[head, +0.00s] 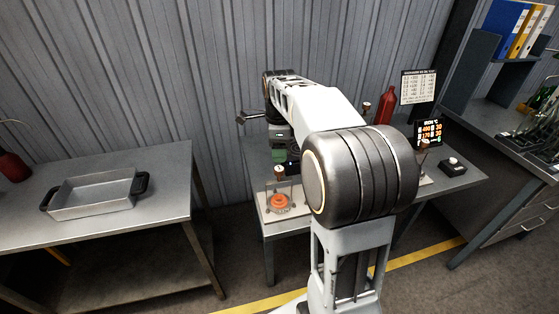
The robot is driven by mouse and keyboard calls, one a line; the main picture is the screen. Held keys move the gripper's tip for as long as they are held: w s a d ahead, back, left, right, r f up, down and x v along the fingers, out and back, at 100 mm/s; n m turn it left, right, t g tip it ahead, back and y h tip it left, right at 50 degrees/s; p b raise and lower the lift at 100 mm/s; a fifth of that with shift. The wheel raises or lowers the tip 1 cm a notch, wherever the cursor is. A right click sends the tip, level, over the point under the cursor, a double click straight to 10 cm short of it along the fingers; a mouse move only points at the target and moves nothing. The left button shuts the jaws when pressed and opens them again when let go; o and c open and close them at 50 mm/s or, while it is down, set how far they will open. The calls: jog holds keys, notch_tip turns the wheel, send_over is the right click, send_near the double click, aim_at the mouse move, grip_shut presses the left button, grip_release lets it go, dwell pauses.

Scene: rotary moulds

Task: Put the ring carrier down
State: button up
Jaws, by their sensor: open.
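An orange ring-shaped piece (278,204) sits low on a pale plate (270,217) at the left front of the middle table. Thin uprights rise around it, with a brown-topped knob (279,170) above; this looks like the ring carrier, standing upright. My gripper (291,168) is small and dark in the head view, at the end of my arm, close to the right of the knob. It is open, with nothing seen between its fingers. I cannot tell whether it touches the knob. My arm hides much of the table behind and to the right.
A grey metal pan with black handles (92,194) stands on the left table (150,226). On the middle table are a red bottle (387,107), a lit display (430,131) and a black button box (453,166). A bench with shelves (515,135) stands at right.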

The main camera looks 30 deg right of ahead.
jog(key=shift+r, duration=0.8)
jog(key=s+a+f+n+t, duration=0.2)
jog(key=s+a+f+n, duration=0.1)
jog(key=s+n, duration=0.5)
jog(key=s+a+f+n+t, duration=0.2)
jog(key=s+a+n, duration=0.4)
jog(key=n, duration=0.9)
jog(key=shift+s+a+f, duration=0.3)
jog(key=shift+s+f, duration=0.45)
jog(key=shift+s, duration=0.25)
jog(key=shift+c, duration=0.5)
